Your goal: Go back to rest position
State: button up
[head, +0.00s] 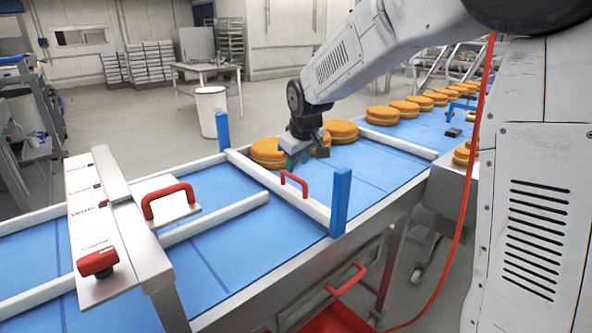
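My gripper (297,158) hangs at the end of my arm over the blue conveyor belt, just behind the white cross bar. It is small and dark in the head view, and I cannot tell whether its fingers are open or shut. An orange-brown filled round (268,152) lies on the belt at the gripper's left, partly hidden behind it. Another round (341,131) lies just to the right and farther back. I cannot tell whether the gripper touches any round.
Several more rounds (408,108) line the belt toward the back right. A white gate bar with a red handle (294,183) and blue posts (340,200) crosses the belt. A panel with a red knob (97,262) stands at left. The near belt (240,250) is clear.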

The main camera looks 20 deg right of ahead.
jog(key=shift+v, duration=0.8)
jog(key=s+d+r+m, duration=0.2)
jog(key=s+r, duration=0.4)
jog(key=s, duration=0.5)
jog(key=s+f+m+g, duration=0.1)
jog(key=s+f+g, duration=0.1)
jog(key=s, duration=1.2)
jog(key=s+d+f+m+g, duration=0.1)
jog(key=s+f+m, duration=0.1)
jog(key=s, duration=1.2)
jog(key=shift+s+f+g, duration=0.25)
jog(key=shift+g, duration=0.15)
jog(key=shift+d, duration=0.1)
